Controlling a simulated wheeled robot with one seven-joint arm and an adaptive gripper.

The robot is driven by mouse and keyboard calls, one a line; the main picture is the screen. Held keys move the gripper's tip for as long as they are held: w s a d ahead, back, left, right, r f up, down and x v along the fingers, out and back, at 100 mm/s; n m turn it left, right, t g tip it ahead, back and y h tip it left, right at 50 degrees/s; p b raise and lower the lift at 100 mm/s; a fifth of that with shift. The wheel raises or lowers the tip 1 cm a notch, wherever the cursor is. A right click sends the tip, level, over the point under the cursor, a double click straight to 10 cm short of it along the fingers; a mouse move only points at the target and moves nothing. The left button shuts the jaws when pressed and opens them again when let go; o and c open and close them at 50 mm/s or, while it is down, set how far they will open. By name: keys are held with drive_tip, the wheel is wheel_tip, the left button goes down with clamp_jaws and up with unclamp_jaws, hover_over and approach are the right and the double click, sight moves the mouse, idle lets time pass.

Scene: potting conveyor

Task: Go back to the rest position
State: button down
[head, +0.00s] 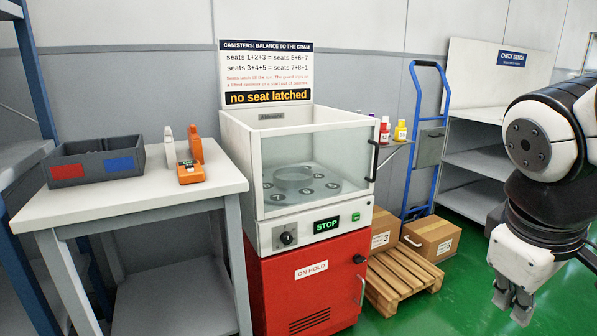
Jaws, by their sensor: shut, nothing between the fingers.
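My gripper (513,302) hangs at the lower right of the head view, pointing down over the green floor. Its fingers are together with nothing between them. My arm comes in from the right edge and bends down to the gripper. The gripper is well apart from the machine and the table, and touches nothing that I can see.
A red and white machine (308,275) with a clear guard over numbered seats stands in the middle. A white table (125,195) with a dark bin (97,170) is at left. A pallet (405,278) with boxes, a blue hand truck (418,130) and a shelved bench (480,165) are behind.

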drive_tip(key=s+a+f+m+g+y, duration=0.1)
drive_tip(key=s+a+f+m+y, duration=0.1)
drive_tip(key=s+a, duration=0.35)
drive_tip(key=s+a+f+m+g+y, duration=0.1)
drive_tip(key=s+a+f+m, duration=0.15)
drive_tip(key=s, duration=0.65)
wheel_tip(320, 180, up, 34)
drive_tip(key=t+p, duration=0.3)
drive_tip(key=p, duration=2.8)
drive_tip(key=shift+s+d+t+p, duration=0.3)
drive_tip(key=shift+s+d, duration=0.05)
drive_tip(key=shift+s, duration=0.05)
drive_tip(key=shift+f, duration=0.1)
